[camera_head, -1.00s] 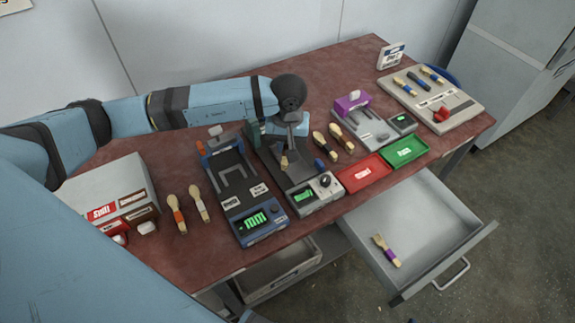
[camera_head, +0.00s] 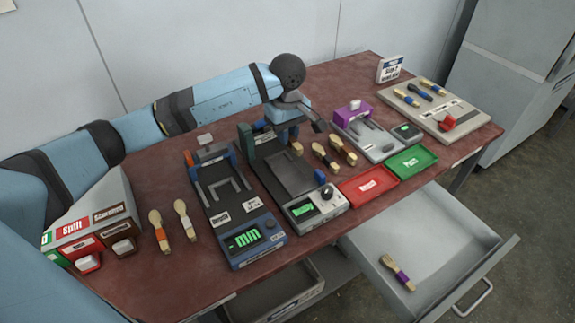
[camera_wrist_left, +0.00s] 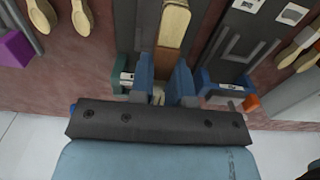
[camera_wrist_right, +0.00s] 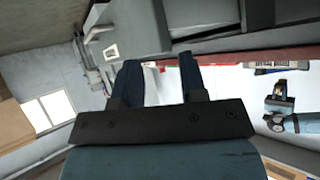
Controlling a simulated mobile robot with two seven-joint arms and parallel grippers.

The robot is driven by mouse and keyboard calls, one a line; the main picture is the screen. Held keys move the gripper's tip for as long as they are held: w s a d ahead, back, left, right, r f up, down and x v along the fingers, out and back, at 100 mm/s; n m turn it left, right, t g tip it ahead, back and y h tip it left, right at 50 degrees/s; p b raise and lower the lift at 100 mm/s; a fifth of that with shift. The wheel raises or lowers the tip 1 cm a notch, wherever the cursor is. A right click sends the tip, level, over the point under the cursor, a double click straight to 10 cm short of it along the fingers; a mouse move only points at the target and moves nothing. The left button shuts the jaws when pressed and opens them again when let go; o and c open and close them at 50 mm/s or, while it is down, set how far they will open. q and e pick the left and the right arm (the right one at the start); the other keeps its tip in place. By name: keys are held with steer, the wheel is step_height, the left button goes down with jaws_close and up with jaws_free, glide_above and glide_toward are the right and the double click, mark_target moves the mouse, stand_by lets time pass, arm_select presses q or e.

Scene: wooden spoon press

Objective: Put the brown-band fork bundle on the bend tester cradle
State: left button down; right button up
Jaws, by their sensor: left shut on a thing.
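My left gripper (camera_head: 292,137) is shut on a wooden bundle with a brown band (camera_wrist_left: 169,35). The bundle juts out past the fingers, and its end shows below the gripper in the head view (camera_head: 297,149). The gripper is at the far end of the middle grey tester (camera_head: 296,172), which has a dark plate, a green post and a knob. To its left is a blue tester (camera_head: 238,200) with a U-shaped cradle (camera_head: 228,190) and a green display. I cannot read which is named bend tester. My right gripper (camera_wrist_right: 160,75) is open and empty, away from the table.
Two bundles (camera_head: 159,228) lie left of the blue tester and two more (camera_head: 325,156) right of the grey one. A purple-clamp device (camera_head: 352,112), red tray (camera_head: 366,201), green tray (camera_head: 412,176) and button box (camera_head: 98,226) are around. An open drawer (camera_head: 440,235) holds a purple-band bundle (camera_head: 398,273).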

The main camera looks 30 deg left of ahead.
mark_target(288, 172)
arm_select(q)
step_height(288, 172, down, 11)
steer(key=shift+r, duration=0.15)
stand_by(0.4)
steer(key=shift+f+b, duration=0.2)
steer(key=shift+b, duration=0.1)
steer(key=c, duration=1.1)
jaws_free()
steer(key=shift+o, duration=0.2)
steer(key=shift+r, duration=0.1)
steer(key=shift+r+p, duration=0.2)
steer(key=shift+p, duration=0.1)
steer(key=shift+r, duration=0.35)
step_height(288, 172, up, 11)
steer(key=shift+r, duration=0.1)
